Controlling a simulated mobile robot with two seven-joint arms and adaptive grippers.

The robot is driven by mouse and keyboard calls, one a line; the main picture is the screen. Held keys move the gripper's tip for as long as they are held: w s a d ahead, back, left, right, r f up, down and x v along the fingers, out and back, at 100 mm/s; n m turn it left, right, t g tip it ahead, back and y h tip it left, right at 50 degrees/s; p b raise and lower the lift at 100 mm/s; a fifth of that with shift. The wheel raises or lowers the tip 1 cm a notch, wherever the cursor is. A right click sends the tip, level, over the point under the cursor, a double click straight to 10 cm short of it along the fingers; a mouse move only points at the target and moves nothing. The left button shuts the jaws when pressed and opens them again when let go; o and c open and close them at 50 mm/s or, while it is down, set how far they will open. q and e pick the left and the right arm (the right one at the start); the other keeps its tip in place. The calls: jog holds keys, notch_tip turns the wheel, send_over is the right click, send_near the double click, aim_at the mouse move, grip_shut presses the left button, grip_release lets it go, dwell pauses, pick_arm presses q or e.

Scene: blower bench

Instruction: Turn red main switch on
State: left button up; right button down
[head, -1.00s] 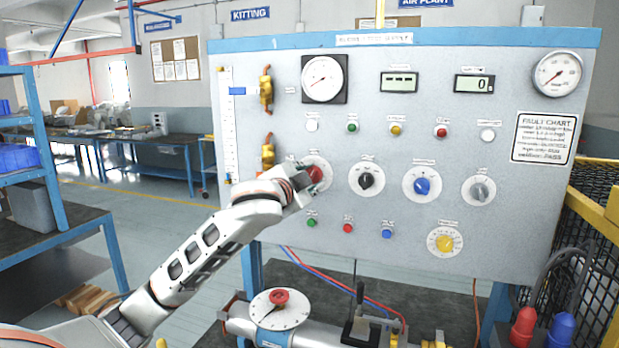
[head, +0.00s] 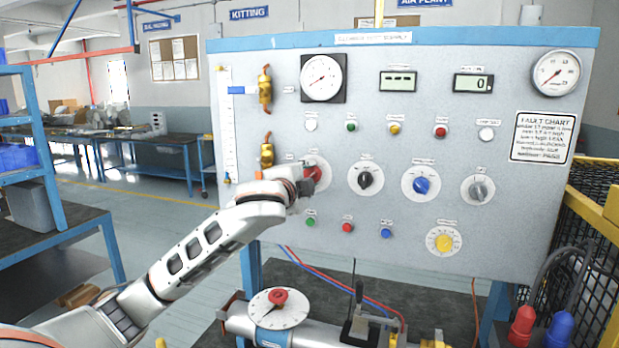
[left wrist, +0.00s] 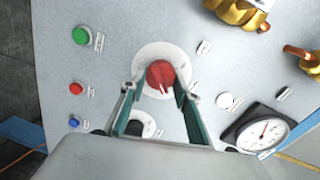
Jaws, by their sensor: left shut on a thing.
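The red main switch (head: 313,173) is a round red knob on a white round plate on the grey panel (head: 420,100). In the head view my left gripper (head: 304,181) covers part of it from the left. In the left wrist view the red knob (left wrist: 160,75) lies between the two fingertips of my left gripper (left wrist: 158,88), one on each side, with its white pointer line toward the lower part of the picture. The left gripper is shut on the knob. My right gripper is not in view.
Beside the switch are a black knob (head: 365,179), a blue knob (head: 421,185) and a grey knob (head: 478,190). A yellow knob (head: 443,242) is lower right. A brass valve (head: 266,155) sits just above left of the gripper. A dial on a pipe (head: 279,315) stands below.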

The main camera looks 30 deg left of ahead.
pick_arm(q)
jog(key=o, duration=1.1)
jog(key=v, duration=1.2)
jog(key=shift+a, duration=0.1)
